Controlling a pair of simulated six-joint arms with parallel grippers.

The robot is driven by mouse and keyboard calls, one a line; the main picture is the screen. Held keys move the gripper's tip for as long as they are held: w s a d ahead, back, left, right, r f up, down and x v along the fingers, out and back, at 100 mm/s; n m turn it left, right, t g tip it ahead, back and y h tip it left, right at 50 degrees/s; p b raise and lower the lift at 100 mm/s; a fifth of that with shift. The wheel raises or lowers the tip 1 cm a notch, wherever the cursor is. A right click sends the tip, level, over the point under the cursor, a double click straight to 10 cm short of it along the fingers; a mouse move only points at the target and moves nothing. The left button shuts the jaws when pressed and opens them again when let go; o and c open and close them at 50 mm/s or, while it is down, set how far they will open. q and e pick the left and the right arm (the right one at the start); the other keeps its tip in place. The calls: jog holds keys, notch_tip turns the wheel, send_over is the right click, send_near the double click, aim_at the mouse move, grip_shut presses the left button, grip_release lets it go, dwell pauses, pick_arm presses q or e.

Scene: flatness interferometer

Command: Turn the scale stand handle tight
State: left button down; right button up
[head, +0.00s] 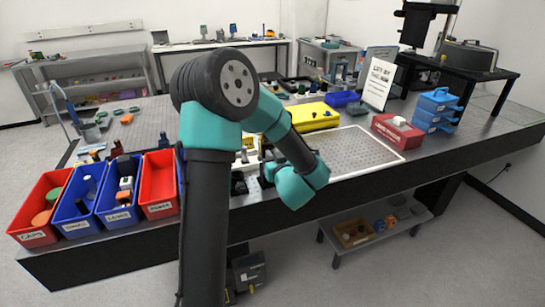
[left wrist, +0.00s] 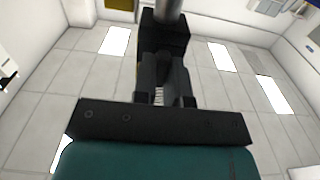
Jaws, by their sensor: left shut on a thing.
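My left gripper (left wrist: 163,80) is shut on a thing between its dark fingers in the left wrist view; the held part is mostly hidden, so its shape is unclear. Just beyond the fingers is a black block (left wrist: 165,38) with a grey round post (left wrist: 169,6), which looks like part of the scale stand. In the head view my left gripper (head: 242,181) is low over the front of the bench, left of my teal wrist, beside small dark parts. My arm hides much of that spot, and the handle cannot be made out there. My right gripper is not in view.
Red and blue bins, including a red one (head: 32,232), line the bench's front left. A yellow case (head: 303,122) lies behind my wrist. To the right are a white-edged perforated plate (head: 365,153), a red box (head: 385,128) and stacked blue cases (head: 435,115).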

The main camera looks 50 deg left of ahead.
pick_arm(q)
jog(key=shift+w+d+f+m, duration=0.1)
jog(key=shift+m, duration=4.25)
jog(key=shift+w+f+m, duration=0.1)
jog(key=shift+m, duration=4.25)
jog(key=c, duration=1.2)
grip_release()
